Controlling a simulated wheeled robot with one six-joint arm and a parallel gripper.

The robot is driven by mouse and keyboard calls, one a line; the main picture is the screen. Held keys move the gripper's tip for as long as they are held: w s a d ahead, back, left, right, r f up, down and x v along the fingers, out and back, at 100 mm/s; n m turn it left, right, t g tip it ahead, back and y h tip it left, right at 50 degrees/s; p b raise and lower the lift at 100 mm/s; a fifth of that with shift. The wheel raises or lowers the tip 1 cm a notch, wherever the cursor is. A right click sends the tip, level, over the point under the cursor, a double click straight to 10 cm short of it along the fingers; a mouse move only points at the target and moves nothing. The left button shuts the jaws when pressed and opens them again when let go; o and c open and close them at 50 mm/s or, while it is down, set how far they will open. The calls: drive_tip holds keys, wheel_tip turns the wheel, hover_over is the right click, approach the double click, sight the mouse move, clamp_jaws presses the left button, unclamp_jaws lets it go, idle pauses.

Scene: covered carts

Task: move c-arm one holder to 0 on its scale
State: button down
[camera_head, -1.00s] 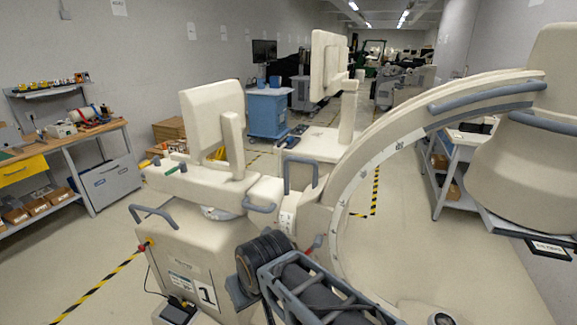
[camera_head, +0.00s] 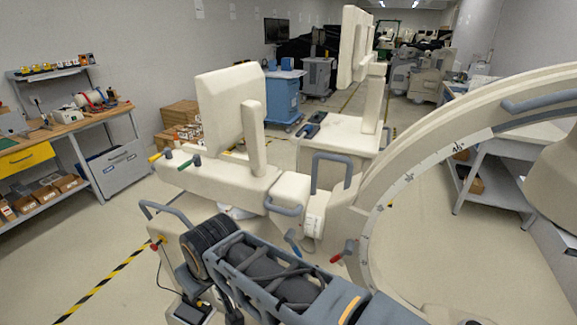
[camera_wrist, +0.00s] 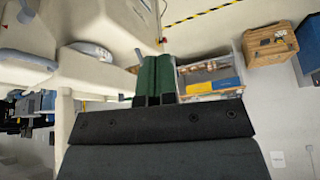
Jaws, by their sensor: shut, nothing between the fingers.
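The c-arm one (camera_head: 220,177) is a cream cart with a big curved arc (camera_head: 410,165) on the right in the head view. A pale scale strip (camera_head: 386,198) with dark marks runs along the arc's inner edge; its figures are too small to read surely. The holder (camera_head: 345,222) grips the arc's lower left part, with a red lever (camera_head: 346,250) and a blue lever (camera_head: 292,240) near it. My gripper (camera_wrist: 154,75) shows in the wrist view, its green fingers shut and empty. It is outside the head view. Cream surfaces (camera_wrist: 105,25) fill the upper left there.
A workbench (camera_head: 85,137) with a yellow drawer stands at the left. A blue cart (camera_head: 283,98) and more equipment stand behind. A grey shelf table (camera_head: 490,170) is behind the arc. Floor is open at the left. A wooden crate (camera_wrist: 268,45) shows in the wrist view.

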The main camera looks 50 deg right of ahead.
drive_tip(key=w+d+r+n+t+h+b, duration=0.15)
drive_tip(key=w+d+t, duration=0.25)
drive_tip(key=w, duration=0.4)
drive_tip(key=w+d+r+n+t+h+b, duration=0.1)
drive_tip(key=w+d+n+t+b, duration=0.15)
drive_tip(key=w, duration=0.55)
drive_tip(key=m+g+h+b, duration=0.3)
drive_tip(key=g+h+b, duration=0.5)
drive_tip(key=h, duration=0.8)
approach(314, 164)
drive_tip(key=shift+g, duration=0.65)
drive_tip(key=d, duration=0.2)
drive_tip(key=w+d+p, duration=0.1)
drive_tip(key=d, duration=0.4)
drive_tip(key=shift+w+d+r, duration=0.2)
drive_tip(key=shift+w+r, duration=0.05)
drive_tip(key=shift+w, duration=0.1)
